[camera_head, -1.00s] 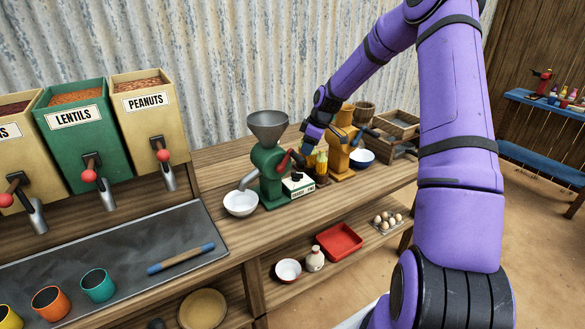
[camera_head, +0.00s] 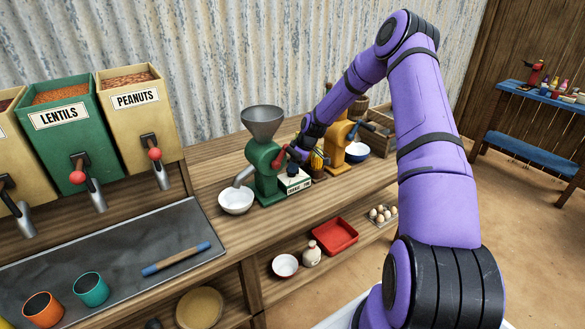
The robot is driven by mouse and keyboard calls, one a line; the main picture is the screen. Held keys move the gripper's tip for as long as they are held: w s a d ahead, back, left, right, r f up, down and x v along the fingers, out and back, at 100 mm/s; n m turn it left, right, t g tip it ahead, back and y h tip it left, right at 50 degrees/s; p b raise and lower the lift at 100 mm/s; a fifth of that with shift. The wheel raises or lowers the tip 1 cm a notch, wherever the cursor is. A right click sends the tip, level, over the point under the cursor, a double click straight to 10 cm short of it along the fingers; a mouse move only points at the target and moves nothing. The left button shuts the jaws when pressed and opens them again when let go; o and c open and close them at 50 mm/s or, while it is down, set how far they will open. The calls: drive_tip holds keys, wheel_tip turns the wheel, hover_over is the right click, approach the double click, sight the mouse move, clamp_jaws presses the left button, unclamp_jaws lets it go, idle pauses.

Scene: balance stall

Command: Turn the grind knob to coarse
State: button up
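The green grinder (camera_head: 265,161) with a grey funnel hopper stands on the wooden counter. At its right foot is a small box with a white top and a printed label (camera_head: 299,187), too small to read surely. A small dark knob (camera_head: 292,171) sits on top of this box; its pointing direction is too small to tell. I cannot tell whether the fingers touch the knob or are open or shut.
A white bowl (camera_head: 236,201) stands under the grinder's spout. Yellow containers (camera_head: 318,160), an orange grinder (camera_head: 338,143) and a blue-white bowl (camera_head: 355,150) crowd the counter to the right. The counter's front strip (camera_head: 340,188) is clear. A red tray (camera_head: 335,235) lies on the shelf below.

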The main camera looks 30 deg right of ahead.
drive_tip(key=shift+x, duration=0.8)
drive_tip(key=shift+c, duration=0.2)
clamp_jaws()
drive_tip(key=shift+m, duration=0.3)
drive_tip(key=m, duration=0.2)
drive_tip(key=m+t+h, duration=0.1)
drive_tip(key=m, duration=0.1)
drive_tip(key=shift+a+h, duration=0.15)
drive_tip(key=shift+h, duration=0.15)
drive_tip(key=shift+m+t+h, duration=0.3)
drive_tip(key=shift+m+h, duration=0.4)
drive_tip(key=shift+m, duration=1.4)
